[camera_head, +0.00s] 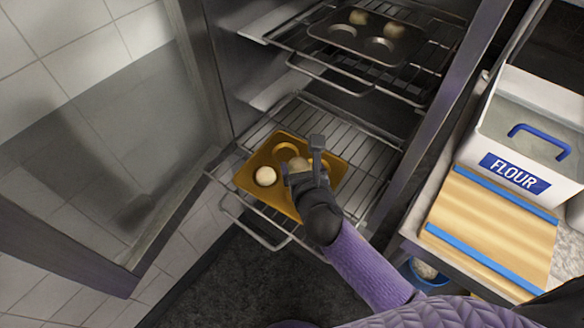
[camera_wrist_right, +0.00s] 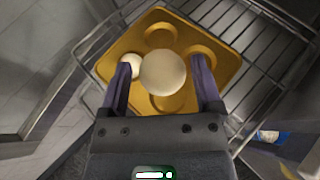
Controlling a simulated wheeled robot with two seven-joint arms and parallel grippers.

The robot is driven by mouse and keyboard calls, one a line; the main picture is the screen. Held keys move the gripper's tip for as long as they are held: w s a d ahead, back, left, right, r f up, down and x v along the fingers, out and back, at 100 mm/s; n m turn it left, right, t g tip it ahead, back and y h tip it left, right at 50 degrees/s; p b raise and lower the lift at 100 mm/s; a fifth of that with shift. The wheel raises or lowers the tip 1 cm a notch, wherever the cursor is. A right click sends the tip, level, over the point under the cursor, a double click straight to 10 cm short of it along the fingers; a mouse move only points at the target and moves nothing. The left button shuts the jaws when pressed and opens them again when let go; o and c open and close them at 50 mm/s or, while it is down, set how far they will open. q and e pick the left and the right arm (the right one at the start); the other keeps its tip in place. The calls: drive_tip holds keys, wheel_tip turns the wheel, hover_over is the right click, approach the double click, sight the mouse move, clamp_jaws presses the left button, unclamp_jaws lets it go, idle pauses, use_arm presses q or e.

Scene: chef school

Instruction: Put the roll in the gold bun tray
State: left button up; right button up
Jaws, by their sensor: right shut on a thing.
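The gold bun tray (camera_head: 279,196) rests on a wire rack in the open oven and shows round wells. My right gripper (camera_head: 303,165) is over the tray and shut on a pale round roll (camera_wrist_right: 163,72). In the right wrist view, the roll sits between the two fingers (camera_wrist_right: 161,66), with the gold tray (camera_wrist_right: 223,52) beneath it. The exact gap between roll and tray is hard to tell. Another pale roll (camera_head: 265,176) sits in the tray's left well; it also shows behind the left finger in the wrist view (camera_wrist_right: 131,65). My left gripper is not in view.
A dark tray (camera_head: 339,36) with two rolls sits on the upper rack (camera_head: 276,38). The open oven door (camera_head: 100,150) stands on the left. At right are a flour bin (camera_head: 535,120) and a wooden board (camera_head: 490,225) with blue edges on a counter.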

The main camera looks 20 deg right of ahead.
wheel_tip(320, 180, down, 11)
drive_tip(key=b, duration=0.6)
drive_tip(key=shift+r+b, duration=0.1)
drive_tip(key=shift+b, duration=0.3)
drive_tip(key=shift+r, duration=0.2)
drive_tip(key=shift+f, duration=0.15)
drive_tip(key=o, duration=1)
